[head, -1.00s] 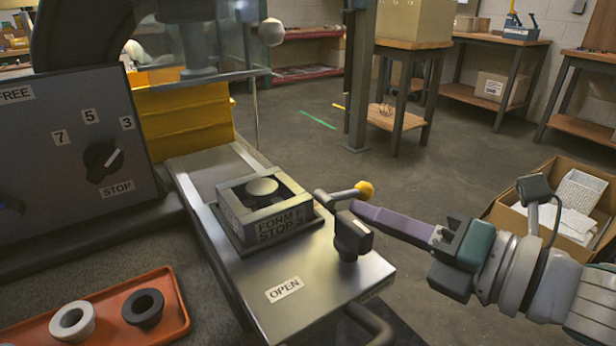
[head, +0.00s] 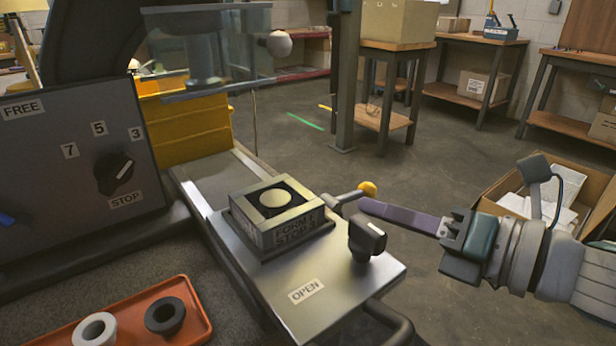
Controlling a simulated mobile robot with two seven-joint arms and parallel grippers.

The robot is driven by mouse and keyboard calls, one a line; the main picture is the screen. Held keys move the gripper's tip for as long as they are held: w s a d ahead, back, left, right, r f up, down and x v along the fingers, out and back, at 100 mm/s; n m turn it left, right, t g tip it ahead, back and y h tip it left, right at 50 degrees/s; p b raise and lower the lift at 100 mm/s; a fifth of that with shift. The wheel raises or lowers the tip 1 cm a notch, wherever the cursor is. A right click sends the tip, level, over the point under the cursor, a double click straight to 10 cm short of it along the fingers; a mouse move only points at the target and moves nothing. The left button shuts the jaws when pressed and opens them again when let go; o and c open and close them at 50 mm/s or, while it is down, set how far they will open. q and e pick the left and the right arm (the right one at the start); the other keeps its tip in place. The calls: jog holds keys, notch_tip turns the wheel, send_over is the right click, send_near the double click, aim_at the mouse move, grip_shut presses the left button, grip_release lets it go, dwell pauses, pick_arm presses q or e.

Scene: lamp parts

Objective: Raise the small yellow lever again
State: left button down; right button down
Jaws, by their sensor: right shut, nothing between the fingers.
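The small lever (head: 347,198) has a yellow ball knob (head: 368,188). It sticks out to the right from the side of the metal slide plate (head: 262,283), beside the form block, with its knob end tilted slightly up in the picture. My right gripper (head: 364,206) comes in from the right with long purple fingers shut and empty. Its fingertips are just below the yellow knob in the picture; I cannot tell whether they touch the lever. My left gripper is not in view.
The form block (head: 285,238) sits on the plate, with a black-handled knob (head: 367,239) near the fingers. A dial panel (head: 75,165) stands left. An orange tray (head: 198,318) holds a white and a black ring. An open cardboard box (head: 598,205) is behind my right arm.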

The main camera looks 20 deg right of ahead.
jog(key=shift+w+r+n+h+p, duration=0.1)
jog(key=shift+r+n+h+p, duration=0.4)
jog(key=shift+r+n+p, duration=0.45)
jog(key=shift+f, duration=0.15)
jog(key=shift+r, duration=0.3)
dwell(0.4)
dwell(1.0)
